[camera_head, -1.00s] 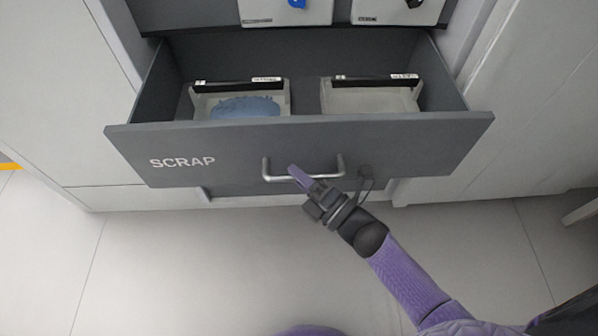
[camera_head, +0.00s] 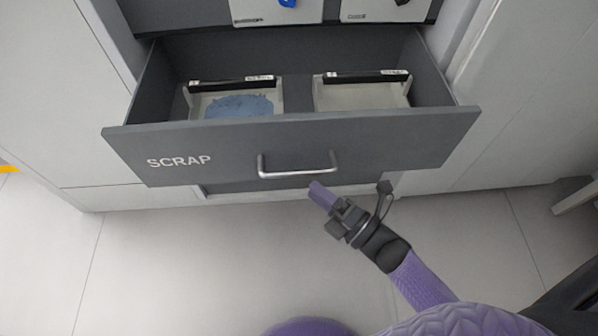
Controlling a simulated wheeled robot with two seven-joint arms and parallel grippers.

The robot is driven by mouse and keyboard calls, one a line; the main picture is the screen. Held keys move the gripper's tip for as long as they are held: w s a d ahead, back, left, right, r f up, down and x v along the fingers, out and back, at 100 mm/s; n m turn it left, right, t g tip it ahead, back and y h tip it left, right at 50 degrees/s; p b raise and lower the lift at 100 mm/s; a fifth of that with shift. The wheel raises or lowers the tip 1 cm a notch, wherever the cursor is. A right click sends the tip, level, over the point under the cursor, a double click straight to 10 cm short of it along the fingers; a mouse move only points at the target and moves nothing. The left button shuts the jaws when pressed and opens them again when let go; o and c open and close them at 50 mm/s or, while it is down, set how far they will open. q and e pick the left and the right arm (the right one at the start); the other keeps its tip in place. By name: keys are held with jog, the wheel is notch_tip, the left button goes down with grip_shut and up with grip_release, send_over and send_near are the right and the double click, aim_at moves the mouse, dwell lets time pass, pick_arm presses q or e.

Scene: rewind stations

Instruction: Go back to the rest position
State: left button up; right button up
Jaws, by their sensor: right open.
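My right gripper (camera_head: 322,197) is open and empty, with its arm coming in from the lower right. It is just below and to the right of the metal handle (camera_head: 297,173) of the drawer, apart from it. The grey drawer (camera_head: 400,150), marked SCRAP, stands pulled open. My left gripper is not in view.
In the drawer are two pale bins, the left bin (camera_head: 196,104) with blue scrap (camera_head: 238,106) in it and the right bin (camera_head: 362,97) seemingly empty. Two white units with a blue part (camera_head: 287,3) and a dark part stand above. The floor (camera_head: 190,260) in front is clear.

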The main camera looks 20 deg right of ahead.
jog(key=v, duration=0.3)
jog(key=shift+s+d+f, duration=0.1)
jog(key=shift+s, duration=0.1)
